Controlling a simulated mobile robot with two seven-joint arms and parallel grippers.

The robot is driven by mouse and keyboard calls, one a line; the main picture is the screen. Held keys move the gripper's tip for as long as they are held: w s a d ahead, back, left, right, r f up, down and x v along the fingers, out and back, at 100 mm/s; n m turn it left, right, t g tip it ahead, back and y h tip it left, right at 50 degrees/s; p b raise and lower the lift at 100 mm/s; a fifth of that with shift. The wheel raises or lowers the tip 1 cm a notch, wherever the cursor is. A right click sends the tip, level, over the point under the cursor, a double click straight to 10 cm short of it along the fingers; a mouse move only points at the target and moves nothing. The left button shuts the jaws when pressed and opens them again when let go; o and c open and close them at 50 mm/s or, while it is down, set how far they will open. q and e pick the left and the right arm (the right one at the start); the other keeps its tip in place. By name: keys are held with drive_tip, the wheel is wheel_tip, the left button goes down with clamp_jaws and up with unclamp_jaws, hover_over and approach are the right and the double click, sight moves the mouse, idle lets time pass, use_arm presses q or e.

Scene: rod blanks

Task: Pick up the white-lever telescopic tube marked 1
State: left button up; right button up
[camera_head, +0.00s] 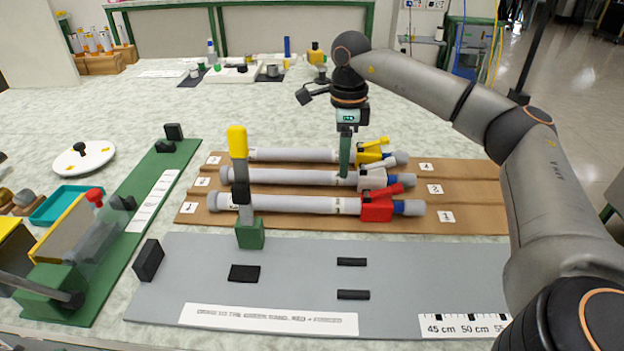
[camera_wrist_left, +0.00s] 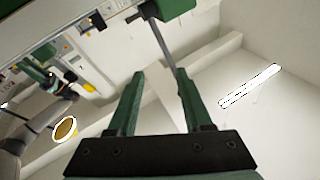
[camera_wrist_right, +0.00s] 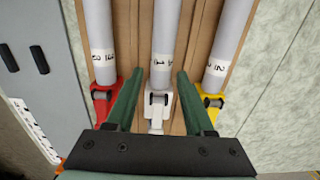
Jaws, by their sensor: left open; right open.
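The white-lever tube (camera_head: 280,178) is the middle of three grey telescopic tubes lying in a brown grooved board (camera_head: 480,200). Its white lever and collar (camera_head: 373,178) are at its right end, and a card reading 2 (camera_head: 435,189) is beside that end. Its tape marking is too small to read surely. My right gripper (camera_head: 345,172) points down at this tube near the collar. In the right wrist view its open fingers (camera_wrist_right: 159,78) are either side of the white-lever tube (camera_wrist_right: 164,25); contact cannot be told. My left gripper (camera_wrist_left: 159,75) is open and empty, away from the tubes.
The red-lever tube (camera_head: 290,204) lies in front and the yellow-lever tube (camera_head: 300,155) behind, both close by. An upright yellow-topped post (camera_head: 238,145) on a green block stands at the front left. A grey board (camera_head: 300,270) lies in front.

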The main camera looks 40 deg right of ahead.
wheel_tip(320, 180, down, 4)
drive_tip(key=shift+w+f+b, duration=0.1)
drive_tip(key=shift+w+b, duration=0.05)
drive_tip(key=shift+b, duration=0.4)
use_arm(q)
drive_tip(key=s+r+m+t+h, duration=0.1)
drive_tip(key=s+r+m+h, duration=0.2)
drive_tip(key=r, duration=0.3)
drive_tip(key=shift+d+r+t+h, duration=0.35)
drive_tip(key=shift+r+t+h, duration=0.05)
use_arm(e)
drive_tip(key=c, duration=0.7)
